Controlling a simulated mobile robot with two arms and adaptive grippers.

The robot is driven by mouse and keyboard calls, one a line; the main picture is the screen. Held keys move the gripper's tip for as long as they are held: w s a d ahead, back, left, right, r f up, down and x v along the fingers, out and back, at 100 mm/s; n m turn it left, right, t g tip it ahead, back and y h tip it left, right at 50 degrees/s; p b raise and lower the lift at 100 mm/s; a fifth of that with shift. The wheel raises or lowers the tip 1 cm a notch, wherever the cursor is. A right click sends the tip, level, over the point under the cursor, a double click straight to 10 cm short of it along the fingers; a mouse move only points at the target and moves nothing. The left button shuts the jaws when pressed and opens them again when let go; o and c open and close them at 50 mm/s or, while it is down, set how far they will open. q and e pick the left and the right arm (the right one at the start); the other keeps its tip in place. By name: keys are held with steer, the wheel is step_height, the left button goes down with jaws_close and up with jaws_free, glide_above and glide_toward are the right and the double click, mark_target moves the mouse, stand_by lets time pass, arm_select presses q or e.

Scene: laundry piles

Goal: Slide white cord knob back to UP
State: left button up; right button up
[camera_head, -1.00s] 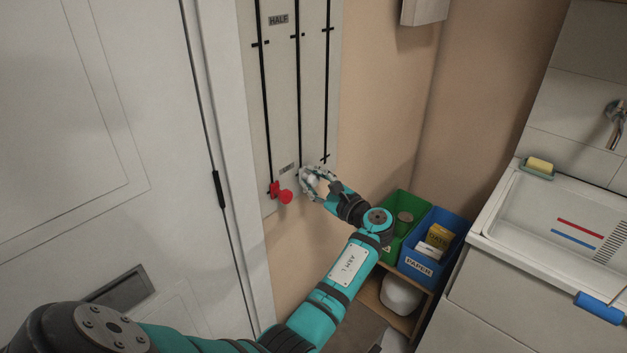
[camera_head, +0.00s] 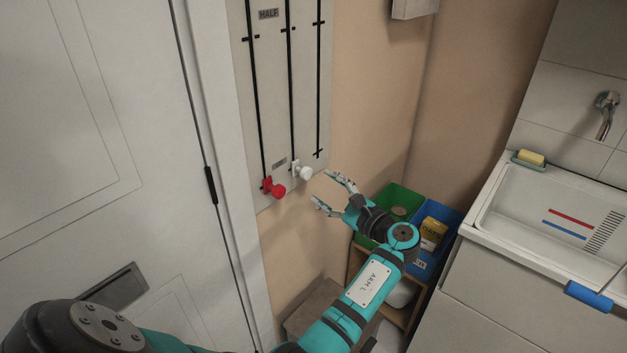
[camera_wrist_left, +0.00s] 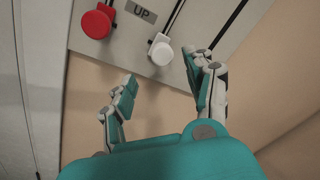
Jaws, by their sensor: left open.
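The white cord knob (camera_head: 303,173) sits at the bottom end of the middle black slot on the pale wall panel (camera_head: 270,100). In the left wrist view the white knob (camera_wrist_left: 161,52) is beside the UP label (camera_wrist_left: 141,12). The red knob (camera_head: 274,187) is at the bottom of the left slot. It also shows in the left wrist view (camera_wrist_left: 97,22). My left gripper (camera_head: 324,189) is open and empty, a short way right of and below the white knob, fingers toward the panel. In the wrist view the white knob lies beyond the fingertips, apart from them. My right gripper is out of view.
The HALF label (camera_head: 268,14) is higher on the panel. A green bin (camera_head: 405,190) and a blue bin (camera_head: 447,215) stand on a low shelf behind my arm. A white sink (camera_head: 500,200) is at the right, a door (camera_head: 90,130) at the left.

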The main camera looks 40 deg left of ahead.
arm_select(q)
steer(key=v, duration=0.4)
stand_by(0.5)
